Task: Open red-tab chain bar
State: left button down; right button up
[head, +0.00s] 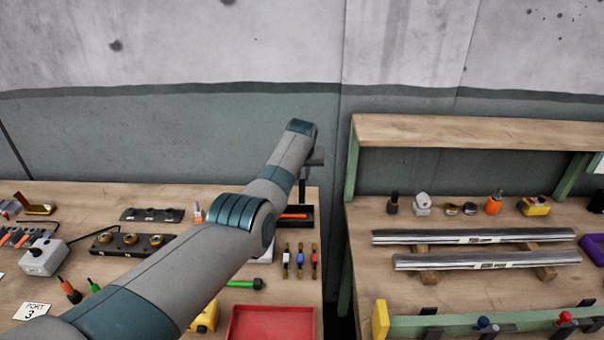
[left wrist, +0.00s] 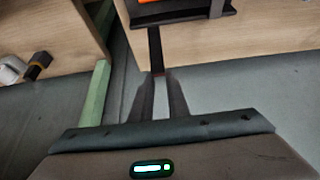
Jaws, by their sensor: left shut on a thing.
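My left gripper (left wrist: 159,76) is shut on a narrow dark strip (left wrist: 155,45) with a small reddish patch near its fingertips. The strip runs from the fingers toward a dark tray (left wrist: 200,18) at a wooden table's edge; I cannot tell whether it touches the tray. In the head view my left arm reaches across the left table, and its gripper end is mostly hidden behind the arm. A red-tabbed bar (head: 315,259) lies beside white and blue ones. A red knob (head: 565,317) stands on a green rail; I cannot tell which is the task's chain bar.
The left table carries a red tray (head: 272,323), a white box (head: 44,257) and dark blocks with rings (head: 132,243). The right bench (head: 370,283) has a green-post shelf and two metal bars (head: 487,260). A narrow gap separates the tables.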

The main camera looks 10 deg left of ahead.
pick_arm(q)
jog(key=shift+w+a+r, duration=0.2)
jog(key=shift+w+r, duration=0.1)
jog(key=shift+r, duration=0.2)
jog(key=c, duration=2)
grip_release()
jog(key=shift+c, duration=0.2)
jog(key=o, duration=0.4)
jog(key=shift+w+f, duration=0.15)
jog(key=shift+c, duration=0.2)
jog(key=shift+s+d+r, duration=0.2)
jog(key=shift+s+r, duration=0.15)
jog(key=shift+s, duration=0.05)
jog(key=b+v, duration=0.3)
jog(key=v, duration=1.2)
jog(key=shift+r, duration=0.2)
